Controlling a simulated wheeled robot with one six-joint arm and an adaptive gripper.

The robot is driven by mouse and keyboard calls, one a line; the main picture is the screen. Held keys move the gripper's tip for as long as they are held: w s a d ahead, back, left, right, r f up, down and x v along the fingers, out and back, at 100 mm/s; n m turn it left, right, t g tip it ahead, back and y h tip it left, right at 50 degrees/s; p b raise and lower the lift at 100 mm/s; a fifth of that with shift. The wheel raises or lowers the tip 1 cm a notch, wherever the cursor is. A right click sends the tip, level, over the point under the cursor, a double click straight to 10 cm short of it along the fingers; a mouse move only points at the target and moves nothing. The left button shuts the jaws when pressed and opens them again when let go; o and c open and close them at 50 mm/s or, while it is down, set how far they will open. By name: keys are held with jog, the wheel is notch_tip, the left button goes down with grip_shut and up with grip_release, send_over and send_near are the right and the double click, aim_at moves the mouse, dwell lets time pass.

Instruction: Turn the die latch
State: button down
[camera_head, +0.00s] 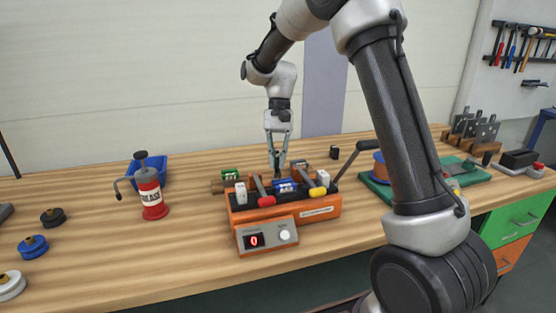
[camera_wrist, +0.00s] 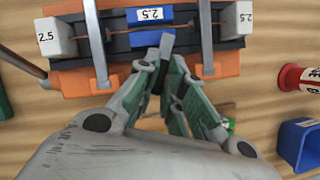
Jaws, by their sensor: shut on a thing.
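The orange strander (camera_head: 300,211) stands on the wooden bench, with a blue die block (camera_head: 285,186) at its middle. My gripper (camera_head: 277,168) points down behind the block. The fingers partly hide the contact.
Silver-grey clamp bars with red and yellow ends flank the block. A red grease can (camera_head: 152,195) and blue bin (camera_head: 150,171) stand left, with spools (camera_head: 34,246) beyond. A green board (camera_head: 380,185) lies right. A control box (camera_head: 268,237) showing 0 sits in front.

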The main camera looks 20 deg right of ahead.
jog(key=shift+a+n+h, duration=0.1)
jog(key=shift+n+h, duration=0.8)
jog(key=shift+n, duration=1.3)
jog(key=c, duration=1.5)
grip_release()
jog(key=shift+r, duration=0.1)
jog(key=v, duration=1.2)
jog(key=shift+w, duration=0.2)
